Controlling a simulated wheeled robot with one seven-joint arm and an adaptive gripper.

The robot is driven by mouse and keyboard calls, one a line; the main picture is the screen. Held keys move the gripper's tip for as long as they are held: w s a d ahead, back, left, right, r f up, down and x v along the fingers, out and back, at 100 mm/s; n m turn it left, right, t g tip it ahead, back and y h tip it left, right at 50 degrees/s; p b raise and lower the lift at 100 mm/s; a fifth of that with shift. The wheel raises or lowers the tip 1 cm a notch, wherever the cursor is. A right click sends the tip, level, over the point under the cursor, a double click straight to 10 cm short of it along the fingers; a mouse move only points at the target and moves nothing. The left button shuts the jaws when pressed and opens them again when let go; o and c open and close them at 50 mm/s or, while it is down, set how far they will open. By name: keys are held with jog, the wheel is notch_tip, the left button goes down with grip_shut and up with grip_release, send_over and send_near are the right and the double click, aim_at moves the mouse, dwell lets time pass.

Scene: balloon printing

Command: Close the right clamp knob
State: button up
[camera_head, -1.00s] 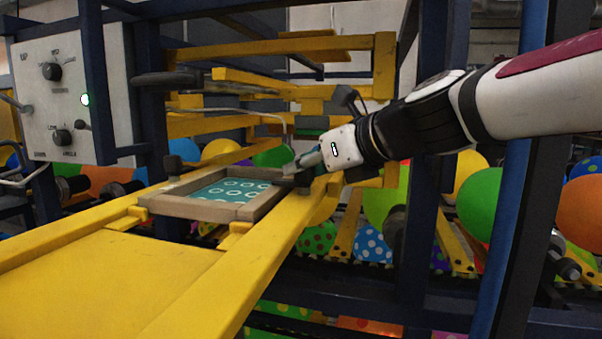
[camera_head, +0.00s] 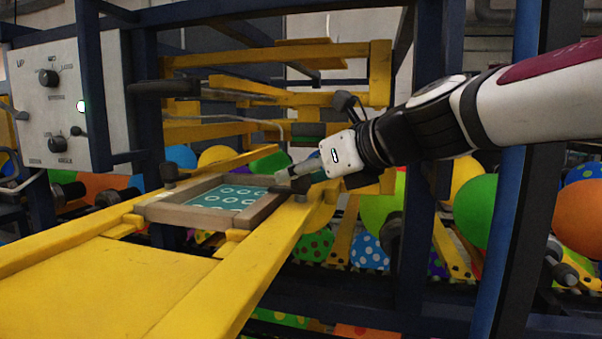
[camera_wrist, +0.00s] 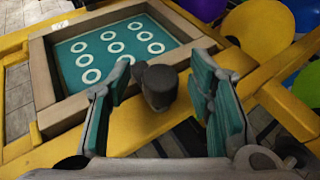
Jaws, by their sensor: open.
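The right clamp knob (camera_wrist: 160,82) is a dark grey cylinder at the corner of the wooden frame in the wrist view. My gripper (camera_wrist: 158,88) is open, with one teal-padded finger on each side of the knob. The fingers appear apart from it, with a gap on both sides. In the head view, my gripper (camera_head: 285,178) is at the right end of the printing screen (camera_head: 205,217), and the knob is mostly hidden there by the fingers. The screen has a teal mesh with white rings.
Another dark clamp knob (camera_head: 169,172) stands at the screen's far left corner. Yellow rails (camera_head: 250,275) run beside the screen. Yellow beams (camera_head: 280,53) hang above. A control panel (camera_head: 45,105) is at left, and balloons (camera_head: 476,206) lie behind and below.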

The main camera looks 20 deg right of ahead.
jog(key=v, duration=1.1)
jog(key=shift+s, duration=0.2)
jog(key=shift+d, duration=0.1)
